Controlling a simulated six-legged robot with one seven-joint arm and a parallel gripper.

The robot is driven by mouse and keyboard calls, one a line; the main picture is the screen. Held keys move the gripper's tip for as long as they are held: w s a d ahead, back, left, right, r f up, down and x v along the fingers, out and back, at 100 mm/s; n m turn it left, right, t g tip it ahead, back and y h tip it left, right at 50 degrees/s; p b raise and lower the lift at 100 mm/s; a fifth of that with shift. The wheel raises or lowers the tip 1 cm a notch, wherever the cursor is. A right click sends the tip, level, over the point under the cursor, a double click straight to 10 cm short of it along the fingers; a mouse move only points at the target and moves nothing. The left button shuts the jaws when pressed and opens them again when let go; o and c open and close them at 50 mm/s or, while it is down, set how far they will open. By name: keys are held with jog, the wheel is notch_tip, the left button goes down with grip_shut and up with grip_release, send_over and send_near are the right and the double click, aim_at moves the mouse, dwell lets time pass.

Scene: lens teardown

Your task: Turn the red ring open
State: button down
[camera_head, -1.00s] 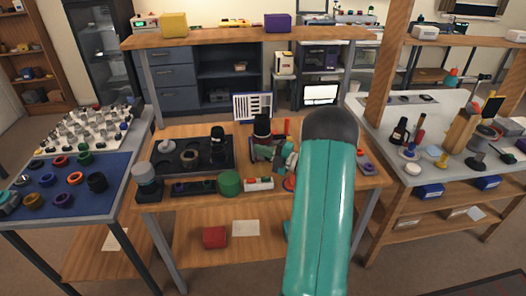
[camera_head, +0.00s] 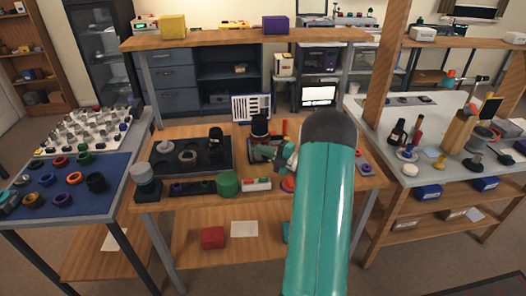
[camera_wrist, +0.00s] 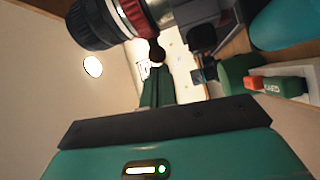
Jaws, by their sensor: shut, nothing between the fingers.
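A dark lens barrel (camera_head: 260,127) stands upright in a holder at the middle of the wooden bench. In the wrist view the lens shows large at the top, with a ribbed black end (camera_wrist: 92,24) and the red ring (camera_wrist: 134,16) around its body. In the head view the red ring is too small to make out surely. My gripper (camera_head: 281,154) is just right of the lens holder, shut and empty.
A black tray (camera_head: 180,172) with parts lies left of the lens. A green cylinder (camera_head: 228,184) and a small white block with coloured parts (camera_head: 257,184) stand in front. A striped white panel (camera_head: 251,107) stands behind. A blue mat (camera_head: 112,196) with several rings is on the left table.

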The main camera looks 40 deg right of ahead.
jog(key=d, duration=0.1)
jog(key=s+d, duration=0.1)
jog(key=shift+d+f, duration=0.1)
jog(key=shift+d, duration=0.3)
jog(key=shift+a, duration=0.1)
dwell(0.5)
